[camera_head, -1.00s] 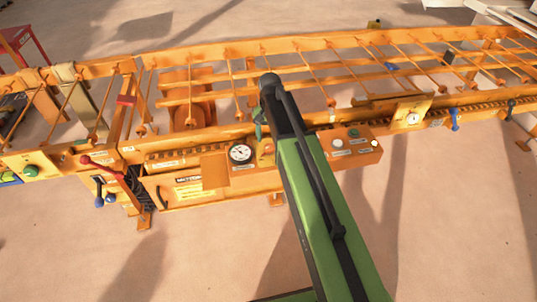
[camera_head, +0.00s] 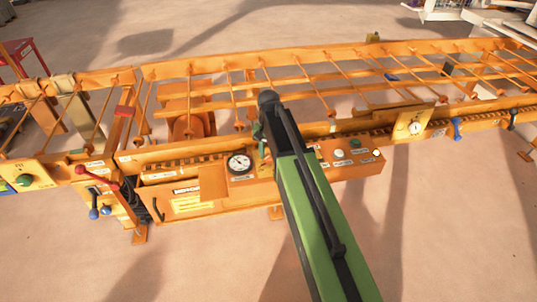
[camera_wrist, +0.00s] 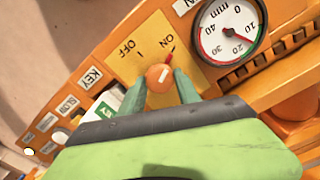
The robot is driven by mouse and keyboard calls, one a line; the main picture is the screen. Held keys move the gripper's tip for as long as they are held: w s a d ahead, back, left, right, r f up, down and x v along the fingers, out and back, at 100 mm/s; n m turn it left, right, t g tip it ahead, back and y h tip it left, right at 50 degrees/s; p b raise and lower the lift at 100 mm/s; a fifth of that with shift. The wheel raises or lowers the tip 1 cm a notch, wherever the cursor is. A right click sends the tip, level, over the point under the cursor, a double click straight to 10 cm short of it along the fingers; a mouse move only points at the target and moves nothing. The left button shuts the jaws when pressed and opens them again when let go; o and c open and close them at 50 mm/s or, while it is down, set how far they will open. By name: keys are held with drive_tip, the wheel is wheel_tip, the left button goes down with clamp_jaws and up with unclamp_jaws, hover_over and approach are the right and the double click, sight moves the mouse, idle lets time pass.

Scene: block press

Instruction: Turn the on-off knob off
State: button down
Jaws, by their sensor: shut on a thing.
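A red pointer at the knob's top edge points toward the ON side. My gripper (camera_wrist: 160,79) has its two teal fingers on either side of the knob, shut on it. In the head view, my green and black arm reaches over the orange control panel (camera_head: 212,183) and mostly hides the knob.
A round gauge (camera_wrist: 230,28) marked in mm sits right of the plate. KEY (camera_wrist: 90,76) and SLOW labels lie to the left. In the head view, a red-handled lever (camera_head: 95,177) stands at left and a small button box (camera_head: 350,165) at right. Open floor lies in front.

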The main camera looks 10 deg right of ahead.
drive_tip(key=shift+n, duration=1.4)
drive_tip(key=n, duration=0.4)
drive_tip(key=shift+n, duration=0.3)
drive_tip(key=n, duration=0.6)
drive_tip(key=shift+n, duration=0.4)
drive_tip(key=c, duration=0.9)
unclamp_jaws()
drive_tip(key=shift+o, duration=0.2)
